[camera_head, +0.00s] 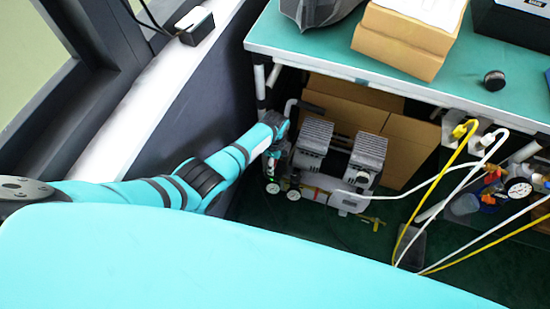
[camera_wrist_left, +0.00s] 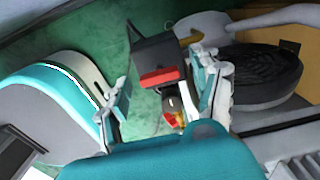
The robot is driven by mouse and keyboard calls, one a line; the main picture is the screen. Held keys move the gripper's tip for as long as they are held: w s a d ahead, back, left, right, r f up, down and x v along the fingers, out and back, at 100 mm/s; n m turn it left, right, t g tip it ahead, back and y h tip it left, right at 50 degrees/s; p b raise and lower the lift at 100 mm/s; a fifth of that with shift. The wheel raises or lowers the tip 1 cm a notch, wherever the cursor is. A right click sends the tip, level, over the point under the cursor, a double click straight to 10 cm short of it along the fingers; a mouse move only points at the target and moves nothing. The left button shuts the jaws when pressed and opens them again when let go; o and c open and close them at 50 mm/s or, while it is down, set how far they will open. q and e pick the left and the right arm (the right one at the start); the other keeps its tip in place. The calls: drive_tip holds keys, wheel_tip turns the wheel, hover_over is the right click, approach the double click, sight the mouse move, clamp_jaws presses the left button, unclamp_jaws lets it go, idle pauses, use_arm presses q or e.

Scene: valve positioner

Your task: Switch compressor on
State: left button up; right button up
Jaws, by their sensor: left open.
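The compressor (camera_head: 338,155) stands on the floor under the green-topped table, with two grey ribbed blocks and small gauges at its left front. My left arm reaches in from the left, and its gripper (camera_head: 272,158) is small and partly hard to make out at the compressor's left end. In the left wrist view, my left gripper (camera_wrist_left: 168,84) is open, one finger on each side. A dark box with a red switch (camera_wrist_left: 162,77) shows between and beyond the fingers. I cannot tell whether a finger touches it. My right gripper is not in view.
The table (camera_head: 320,55) edge overhangs the compressor. A cardboard box (camera_head: 405,150) stands behind it. Yellow and white cables (camera_head: 434,195) hang at the right, near a gauge (camera_head: 519,190).

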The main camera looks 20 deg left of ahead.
sight(275, 164)
use_arm(q)
drive_tip(key=shift+r, duration=0.1)
wheel_tip(275, 164, up, 12)
idle(0.5)
idle(0.4)
